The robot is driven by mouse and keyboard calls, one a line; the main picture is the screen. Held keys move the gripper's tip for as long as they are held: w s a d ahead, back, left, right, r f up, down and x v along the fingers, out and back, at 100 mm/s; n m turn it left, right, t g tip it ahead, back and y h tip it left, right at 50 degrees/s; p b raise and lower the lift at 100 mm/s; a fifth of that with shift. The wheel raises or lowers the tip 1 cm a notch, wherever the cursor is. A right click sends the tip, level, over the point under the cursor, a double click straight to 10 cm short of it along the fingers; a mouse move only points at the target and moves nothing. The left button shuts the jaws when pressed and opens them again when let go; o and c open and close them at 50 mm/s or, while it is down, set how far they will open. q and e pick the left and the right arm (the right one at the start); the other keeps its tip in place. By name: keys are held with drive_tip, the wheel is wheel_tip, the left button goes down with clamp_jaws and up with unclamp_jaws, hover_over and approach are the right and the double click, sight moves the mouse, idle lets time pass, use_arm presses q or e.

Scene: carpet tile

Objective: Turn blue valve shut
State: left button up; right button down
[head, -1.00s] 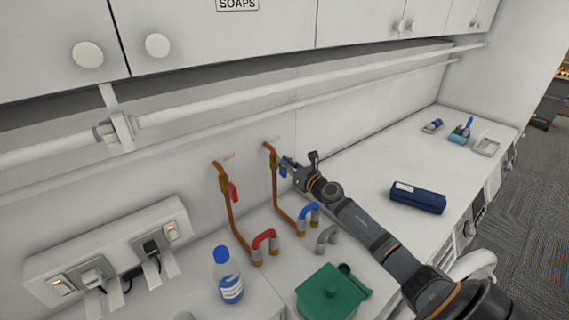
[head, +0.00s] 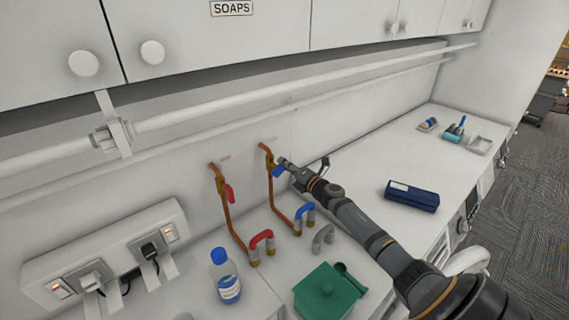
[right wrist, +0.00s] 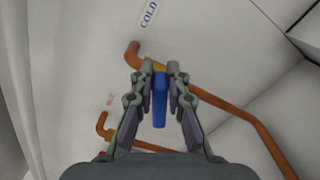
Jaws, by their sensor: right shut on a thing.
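The blue valve handle (head: 278,172) sits on the copper pipe (head: 272,196) on the wall, below a brass valve body. In the right wrist view the blue handle (right wrist: 160,100) stands between the two fingers, pointing down the picture, under a label reading COLD (right wrist: 149,14). My right gripper (head: 287,167) reaches the valve from the right and is shut on the handle; it also shows in the right wrist view (right wrist: 160,92). My left gripper is not in view.
A red valve handle (head: 229,194) hangs on the left pipe. Cabinets and a wall rail lie above.

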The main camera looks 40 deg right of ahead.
drive_tip(key=m, duration=0.2)
drive_tip(key=f+m+p, duration=0.1)
drive_tip(key=m, duration=0.2)
drive_tip(key=shift+d+f, duration=0.15)
drive_tip(key=shift+d, duration=0.05)
drive_tip(key=shift+f+m, duration=0.1)
drive_tip(key=shift+m, duration=0.3)
drive_tip(key=c, duration=1.3)
unclamp_jaws()
drive_tip(key=shift+c, duration=0.2)
drive_tip(key=shift+s, duration=0.1)
drive_tip(key=shift+s+d, duration=0.15)
drive_tip(key=shift+s, duration=1.85)
drive_tip(key=shift+s+d, duration=0.15)
drive_tip(key=shift+s, duration=1.8)
drive_tip(key=shift+s+d, duration=0.15)
drive_tip(key=shift+s, duration=1.85)
